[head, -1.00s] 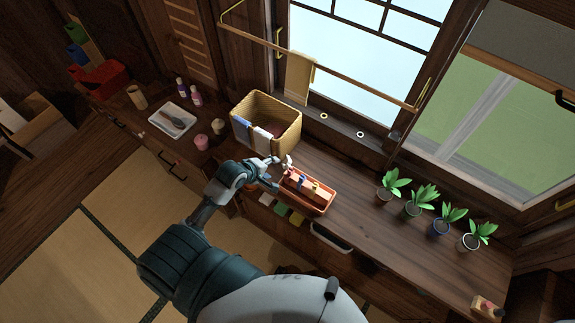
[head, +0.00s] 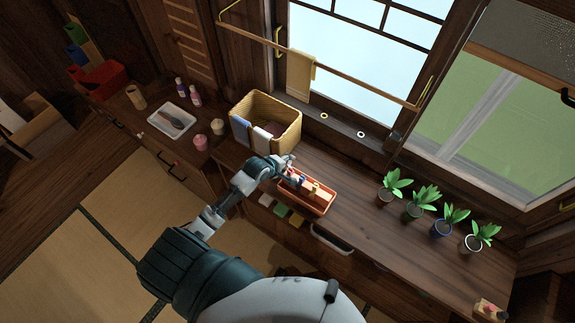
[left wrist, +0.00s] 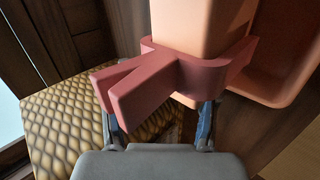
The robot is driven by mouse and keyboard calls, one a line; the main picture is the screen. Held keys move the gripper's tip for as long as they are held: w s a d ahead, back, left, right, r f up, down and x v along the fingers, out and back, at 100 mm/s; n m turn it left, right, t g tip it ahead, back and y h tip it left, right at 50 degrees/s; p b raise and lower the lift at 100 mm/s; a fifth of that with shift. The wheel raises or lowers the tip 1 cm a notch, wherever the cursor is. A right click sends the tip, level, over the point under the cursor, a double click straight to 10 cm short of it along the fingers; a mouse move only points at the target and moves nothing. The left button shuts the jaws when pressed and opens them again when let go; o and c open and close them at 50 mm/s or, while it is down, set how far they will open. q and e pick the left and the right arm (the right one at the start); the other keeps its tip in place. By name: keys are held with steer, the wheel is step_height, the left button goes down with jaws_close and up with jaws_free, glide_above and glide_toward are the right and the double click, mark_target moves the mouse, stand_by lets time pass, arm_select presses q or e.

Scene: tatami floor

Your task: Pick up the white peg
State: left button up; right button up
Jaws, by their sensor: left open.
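In the head view, an orange-brown tray (head: 322,208) on the wooden counter holds a tan bar (head: 313,188) with small coloured pegs on it. I cannot pick out a white peg with certainty. My left gripper (head: 291,164) is at the tray's upper left end, over the bar's end. In the left wrist view, a red peg (left wrist: 140,90) with two prongs sits around a pale orange bar (left wrist: 200,25). My left gripper's fingers (left wrist: 158,125) stand apart, their tips partly hidden by this peg. I see nothing gripped. My right gripper is not in view.
A woven basket (head: 290,110) with cloths stands just behind the tray. Several potted plants (head: 418,203) line the counter to the right. A white tray (head: 163,111) and two small jars are at left. Bare counter lies between tray and plants.

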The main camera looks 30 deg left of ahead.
arm_select(q)
steer(key=shift+c, duration=0.2)
steer(key=shift+s, duration=0.1)
steer(key=c, duration=0.6)
steer(key=shift+r, duration=0.35)
step_height(320, 180, up, 3)
steer(key=shift+s+r, duration=0.1)
steer(key=s+a+r, duration=0.1)
steer(key=s+a, duration=0.1)
steer(key=s, duration=1.3)
steer(key=r+p, duration=0.1)
steer(key=p, duration=0.1)
steer(key=r+p, duration=0.4)
steer(key=p, duration=0.1)
steer(key=shift+s+d, duration=0.2)
steer(key=shift+s, duration=0.15)
